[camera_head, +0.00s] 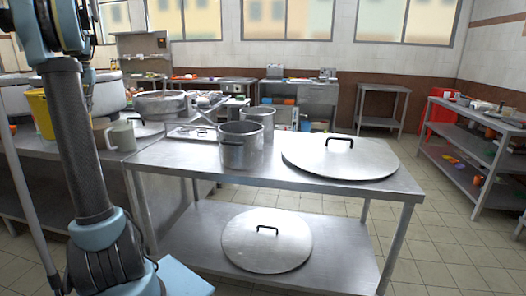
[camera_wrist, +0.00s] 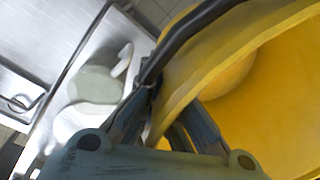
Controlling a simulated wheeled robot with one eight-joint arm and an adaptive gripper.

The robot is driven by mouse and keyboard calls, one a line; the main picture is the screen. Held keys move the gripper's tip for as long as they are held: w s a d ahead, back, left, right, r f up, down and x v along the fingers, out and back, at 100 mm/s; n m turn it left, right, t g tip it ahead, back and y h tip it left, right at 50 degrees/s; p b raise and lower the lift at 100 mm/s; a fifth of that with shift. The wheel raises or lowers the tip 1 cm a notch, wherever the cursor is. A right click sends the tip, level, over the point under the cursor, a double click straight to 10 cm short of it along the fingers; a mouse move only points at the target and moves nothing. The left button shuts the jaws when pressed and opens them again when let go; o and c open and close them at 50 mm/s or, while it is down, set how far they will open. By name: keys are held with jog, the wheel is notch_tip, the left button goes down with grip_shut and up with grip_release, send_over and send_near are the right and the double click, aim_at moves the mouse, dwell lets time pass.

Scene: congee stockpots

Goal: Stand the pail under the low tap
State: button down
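The yellow pail (camera_head: 38,112) shows at the left in the head view, partly hidden behind my arm. In the wrist view the pail (camera_wrist: 275,90) fills the right side, tilted in the picture, with its open mouth and a dark handle or band across its rim. My gripper (camera_wrist: 170,112) has one finger on each side of the pail's rim and looks closed on it; the exact contact is partly hidden. In the head view my gripper is hidden behind my arm. A unit with small fittings (camera_head: 150,57) stands at the back left; I cannot tell whether the low tap is there.
A grey-green jug (camera_head: 122,135) stands on the left counter near the pail; it also shows in the wrist view (camera_wrist: 98,84). Large pots (camera_head: 165,104) stand behind. The steel table (camera_head: 195,165) holds two stockpots (camera_head: 240,150) and a big lid (camera_head: 350,158).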

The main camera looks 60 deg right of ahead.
jog(key=s+d+r+m+h, duration=0.1)
jog(key=s+d+r+m, duration=0.4)
jog(key=s+d+m, duration=0.6)
jog(key=s+d+r+m+h, duration=0.1)
jog(key=s+d+r+m, duration=0.5)
jog(key=s+d+m, duration=0.5)
notch_tip(320, 180, down, 25)
jog(key=a+m, duration=0.2)
jog(key=shift+s+a+r, duration=0.15)
jog(key=shift+s, duration=0.1)
jog(key=c, duration=1.8)
grip_release()
